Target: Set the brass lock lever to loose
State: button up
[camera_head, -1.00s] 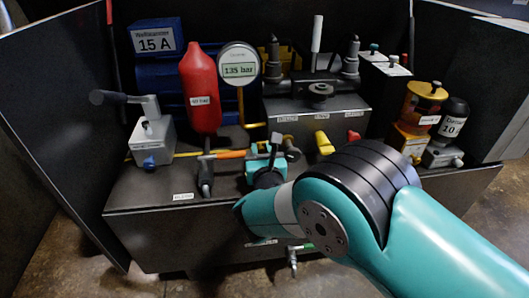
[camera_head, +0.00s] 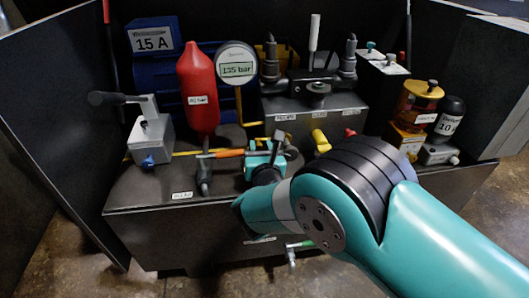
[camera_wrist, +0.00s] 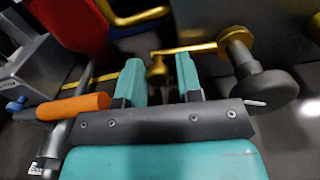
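In the wrist view a brass lever (camera_wrist: 188,49) runs left from a brass pivot (camera_wrist: 235,36) to a rounded brass end. This looks like the lock lever. My gripper (camera_wrist: 160,72) is open, with one teal finger on each side of that rounded end. I cannot tell whether either finger touches it. In the head view my gripper (camera_head: 262,160) is at the front middle of the machine, partly behind my arm. I cannot make out the brass lever there.
A lever with an orange handle (camera_head: 230,153) lies close left of my gripper; the handle also shows in the wrist view (camera_wrist: 75,106). A red cylinder (camera_head: 198,90) and a pressure gauge (camera_head: 237,67) stand behind. A dark round knob (camera_wrist: 270,90) is right of the fingers.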

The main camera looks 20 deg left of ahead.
jog(key=b+v, duration=1.2)
jog(key=v, duration=0.5)
jog(key=shift+d, duration=0.2)
jog(key=shift+s+f, duration=0.1)
